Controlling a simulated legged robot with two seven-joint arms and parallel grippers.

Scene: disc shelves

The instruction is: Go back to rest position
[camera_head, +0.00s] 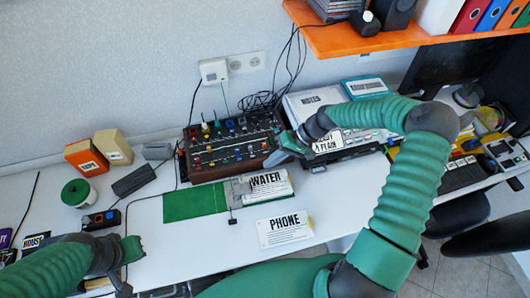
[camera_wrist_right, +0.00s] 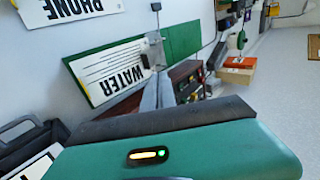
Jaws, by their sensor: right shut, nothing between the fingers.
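My right arm comes in from the right in the head view and bends over the desk. Its gripper (camera_head: 283,152) is shut and empty, over the right end of the mixer-like device. In the right wrist view the closed fingers (camera_wrist_right: 152,92) show close to the WATER card. My left gripper (camera_head: 127,265) is low at the left, over the desk's front part; its jaw opening is unclear. The WATER card (camera_head: 271,183) lies on the right part of a green board (camera_head: 190,203). The PHONE card (camera_head: 285,229) lies in front of it.
A knobbed control box (camera_head: 225,148) stands behind the cards. Orange and cream boxes (camera_head: 86,157) and a green-lidded jar (camera_head: 77,192) stand at the left. An orange shelf (camera_head: 370,40) with binders overhangs the right. A dark keyboard (camera_head: 462,174) is at right. White desk around the PHONE card is clear.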

